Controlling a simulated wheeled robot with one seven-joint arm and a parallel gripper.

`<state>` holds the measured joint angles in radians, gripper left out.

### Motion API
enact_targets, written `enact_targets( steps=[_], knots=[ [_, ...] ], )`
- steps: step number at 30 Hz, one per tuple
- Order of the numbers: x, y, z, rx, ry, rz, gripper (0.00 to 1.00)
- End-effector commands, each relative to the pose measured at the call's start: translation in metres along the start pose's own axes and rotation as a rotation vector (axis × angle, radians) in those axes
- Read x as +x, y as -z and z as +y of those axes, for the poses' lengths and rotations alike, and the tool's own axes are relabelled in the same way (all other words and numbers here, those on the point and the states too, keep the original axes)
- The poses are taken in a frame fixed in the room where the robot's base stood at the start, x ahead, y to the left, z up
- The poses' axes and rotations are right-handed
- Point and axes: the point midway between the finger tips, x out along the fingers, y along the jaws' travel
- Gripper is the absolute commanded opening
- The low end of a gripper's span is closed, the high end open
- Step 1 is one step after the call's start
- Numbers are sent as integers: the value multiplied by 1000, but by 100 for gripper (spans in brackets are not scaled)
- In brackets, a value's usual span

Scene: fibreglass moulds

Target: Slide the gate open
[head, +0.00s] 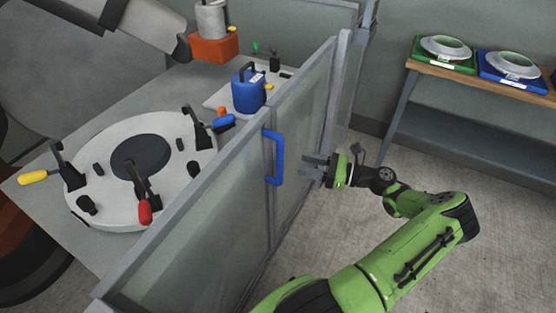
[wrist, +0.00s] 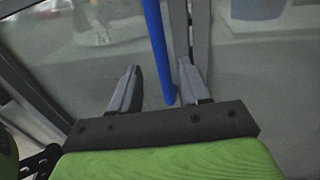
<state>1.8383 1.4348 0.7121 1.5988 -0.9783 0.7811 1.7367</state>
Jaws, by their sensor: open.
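The gate (head: 190,247) is a grey-framed clear panel standing in front of the work table. Its blue bar handle (head: 279,158) is upright, near the gate's right end. My gripper (head: 308,170) is to the right of the handle in the head view, fingers pointing at it. In the wrist view, the blue handle (wrist: 160,55) runs down from the top, and its lower end shows between the tips of my gripper (wrist: 160,82), nearer the right finger. The fingers are apart and empty. I cannot tell whether the handle is between the fingers in depth or beyond them.
Behind the gate, a table (head: 150,88) bears a round fixture (head: 104,201) with toggle clamps and a blue container (head: 249,92). A fixed clear panel (head: 312,120) continues beyond the gate. A wooden-topped bench (head: 493,79) with moulds stands back right. Floor at right is clear.

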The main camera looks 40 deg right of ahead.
Motion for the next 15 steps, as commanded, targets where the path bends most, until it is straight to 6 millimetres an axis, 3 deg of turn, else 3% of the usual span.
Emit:
enact_targets(
  steps=[3, 9, 15],
  knots=[
    [31, 3, 1, 1, -6, 2, 46],
    [73, 3, 1, -1, -3, 2, 46],
    [88, 1, 0, 0, 1, 2, 46]
  ],
)
